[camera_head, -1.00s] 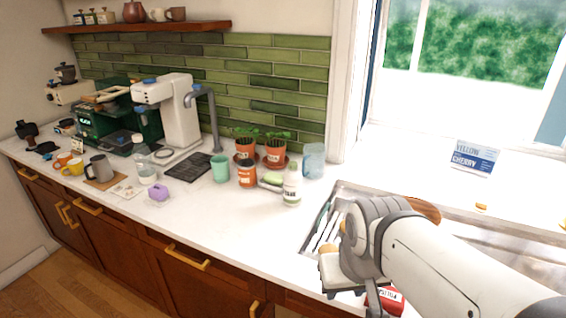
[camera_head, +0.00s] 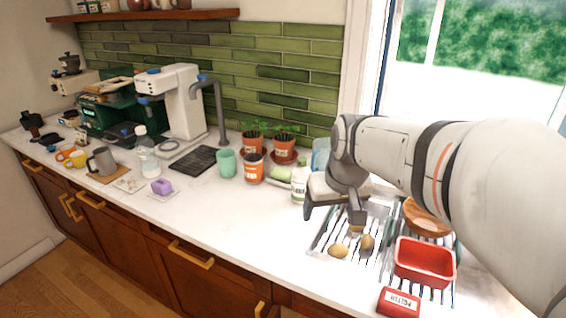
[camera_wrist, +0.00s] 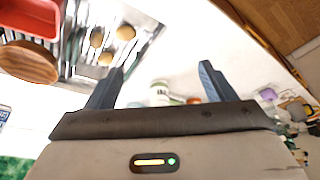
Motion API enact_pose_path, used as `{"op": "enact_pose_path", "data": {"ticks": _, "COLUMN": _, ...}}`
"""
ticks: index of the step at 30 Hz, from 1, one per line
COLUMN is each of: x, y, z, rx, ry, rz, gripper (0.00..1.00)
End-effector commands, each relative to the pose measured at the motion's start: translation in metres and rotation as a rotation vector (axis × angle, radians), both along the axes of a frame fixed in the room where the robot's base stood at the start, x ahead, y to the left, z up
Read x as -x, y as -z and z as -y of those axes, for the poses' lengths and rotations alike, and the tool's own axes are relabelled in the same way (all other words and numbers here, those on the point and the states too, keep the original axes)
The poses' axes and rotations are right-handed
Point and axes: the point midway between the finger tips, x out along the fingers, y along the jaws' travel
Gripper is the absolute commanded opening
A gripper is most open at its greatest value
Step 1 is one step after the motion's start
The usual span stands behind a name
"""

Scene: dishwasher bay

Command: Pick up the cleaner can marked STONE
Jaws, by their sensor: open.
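An orange-red can with a white label (camera_head: 253,168) stands on the white counter, right of a green cup. Its lettering is too small to read, so I cannot confirm STONE. A white bottle with a green label (camera_head: 299,185) stands to its right, close beside my gripper. My gripper (camera_head: 333,217) is open and empty, above the counter near the drying rack's left edge, to the right of the can. In the wrist view my gripper (camera_wrist: 162,70) has its fingers spread, with the bottle (camera_wrist: 160,93) seen beyond and between them.
The green cup (camera_head: 226,163) and potted plants (camera_head: 283,156) crowd the can. A purple sponge (camera_head: 162,187) lies farther left. The drying rack (camera_head: 323,235) holds a red tub (camera_head: 425,262) and a wooden bowl (camera_head: 428,217). The counter in front of the can is clear.

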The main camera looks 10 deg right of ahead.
Motion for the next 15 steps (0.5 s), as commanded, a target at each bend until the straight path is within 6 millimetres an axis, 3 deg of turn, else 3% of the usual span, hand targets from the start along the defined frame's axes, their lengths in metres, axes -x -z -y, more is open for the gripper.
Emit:
{"op": "enact_pose_path", "data": {"ticks": 1, "x": -0.026, "y": 0.002, "z": 0.0, "rx": -0.002, "ry": -0.009, "rz": 0.008, "gripper": 0.81}}
{"op": "enact_pose_path", "data": {"ticks": 6, "x": -0.109, "y": 0.001, "z": 0.001, "rx": -0.008, "ry": -0.045, "rz": 0.052, "gripper": 0.81}}
{"op": "enact_pose_path", "data": {"ticks": 15, "x": -0.243, "y": 0.027, "z": 0.004, "rx": -0.013, "ry": -0.103, "rz": 0.13, "gripper": 0.81}}
